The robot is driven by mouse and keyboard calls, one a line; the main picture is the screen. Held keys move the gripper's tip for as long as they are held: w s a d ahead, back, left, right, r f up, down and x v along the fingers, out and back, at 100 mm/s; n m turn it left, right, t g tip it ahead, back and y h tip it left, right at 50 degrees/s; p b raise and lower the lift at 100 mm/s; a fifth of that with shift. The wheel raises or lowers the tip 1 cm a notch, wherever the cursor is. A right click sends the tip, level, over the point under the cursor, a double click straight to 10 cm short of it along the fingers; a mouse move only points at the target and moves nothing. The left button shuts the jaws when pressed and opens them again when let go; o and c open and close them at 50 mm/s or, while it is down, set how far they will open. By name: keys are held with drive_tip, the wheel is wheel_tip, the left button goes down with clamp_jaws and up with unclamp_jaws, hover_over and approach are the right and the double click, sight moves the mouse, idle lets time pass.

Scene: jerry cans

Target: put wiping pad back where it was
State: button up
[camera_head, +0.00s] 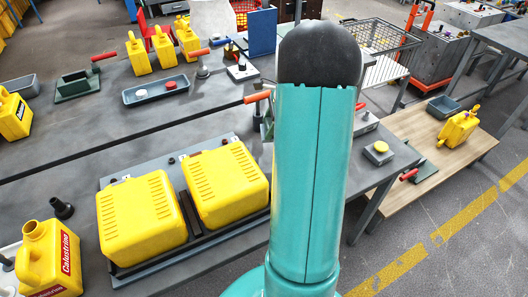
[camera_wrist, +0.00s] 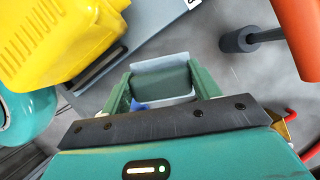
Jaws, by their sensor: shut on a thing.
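In the wrist view my gripper (camera_wrist: 163,98) has two green fingers shut on the wiping pad (camera_wrist: 163,80), a dark green block with a pale grey strip along its far edge. The pad spans the space between the fingers, above or near the grey bench; the exact gap cannot be told. A small blue thing shows by the left finger.
A yellow jerry can (camera_wrist: 60,40) is close at upper left in the wrist view. A black-tipped rod (camera_wrist: 236,42) and an orange handle (camera_wrist: 300,35) are at right. In the head view two yellow cans lie in a fixture (camera_head: 190,250); a grey-blue tray (camera_head: 156,91) is behind.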

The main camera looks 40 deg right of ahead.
drive_tip(key=shift+w+f, duration=0.25)
drive_tip(key=shift+f, duration=0.05)
drive_tip(key=f, duration=0.6)
drive_tip(key=shift+s, duration=0.25)
drive_tip(key=shift+a+f, duration=0.1)
drive_tip(key=shift+f, duration=1.65)
drive_tip(key=o, duration=0.9)
drive_tip(key=shift+f, duration=0.15)
drive_tip(key=shift+o, duration=0.2)
drive_tip(key=shift+w, duration=0.1)
